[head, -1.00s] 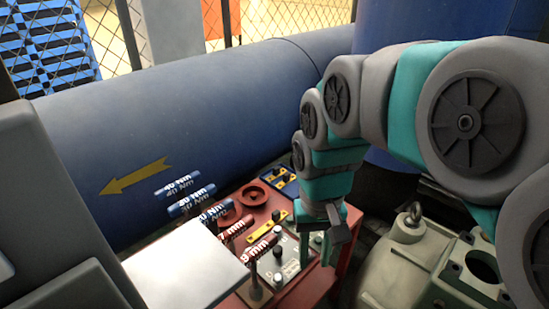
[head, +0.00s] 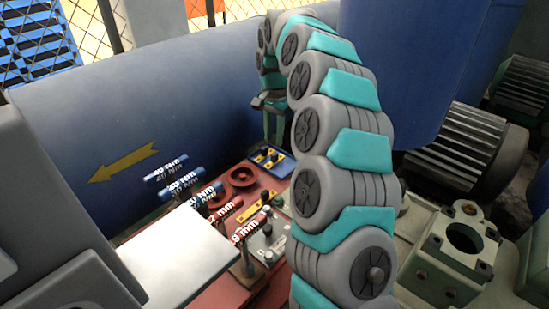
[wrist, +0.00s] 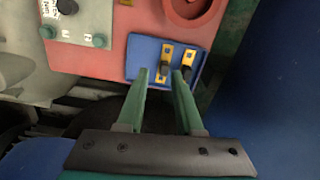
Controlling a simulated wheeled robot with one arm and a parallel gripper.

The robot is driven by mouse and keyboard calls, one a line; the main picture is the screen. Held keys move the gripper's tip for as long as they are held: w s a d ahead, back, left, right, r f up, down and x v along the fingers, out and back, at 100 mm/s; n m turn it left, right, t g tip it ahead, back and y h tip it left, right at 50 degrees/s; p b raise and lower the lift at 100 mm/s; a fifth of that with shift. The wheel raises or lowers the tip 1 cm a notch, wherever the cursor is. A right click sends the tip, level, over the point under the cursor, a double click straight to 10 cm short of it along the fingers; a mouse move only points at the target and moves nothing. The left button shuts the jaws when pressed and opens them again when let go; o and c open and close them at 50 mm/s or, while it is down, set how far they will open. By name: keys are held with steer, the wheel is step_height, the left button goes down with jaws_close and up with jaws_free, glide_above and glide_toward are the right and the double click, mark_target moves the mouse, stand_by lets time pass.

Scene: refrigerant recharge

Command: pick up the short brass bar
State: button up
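Two brass-yellow bars, the left one (wrist: 167,51) and the right one (wrist: 189,54), lie side by side in a small blue tray (wrist: 135,52), each with a black knob. I cannot tell surely which is the shorter. My gripper (wrist: 161,73) is open above the tray's near edge. The left bar's knob shows between the fingertips, and the right fingertip overlaps the edge of the right bar's area. No contact can be made out. In the head view my gripper (head: 272,138) points down just behind the blue tray (head: 285,168).
A large blue pipe (head: 100,115) runs behind. A blue surface (wrist: 275,100) stands close at right.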

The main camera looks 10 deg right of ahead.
mark_target(275, 153)
steer(key=shift+w+d+f+m, duration=0.35)
steer(key=shift+w+f, duration=0.05)
steer(key=shift+w, duration=0.25)
steer(key=shift+w+d+f+m, duration=0.3)
steer(key=shift+w+f+m, duration=0.05)
steer(key=shift+w, duration=0.25)
step_height(275, 153, down, 2)
steer(key=shift+f, duration=0.1)
steer(key=f, duration=0.3)
steer(key=f+p, duration=0.1)
steer(key=f, duration=0.1)
steer(key=shift+s+a+f, duration=0.1)
steer(key=shift+a+f, duration=0.2)
steer(key=shift+a, duration=0.05)
steer(key=shift+c, duration=0.2)
steer(key=shift+r, duration=0.1)
jaws_close()
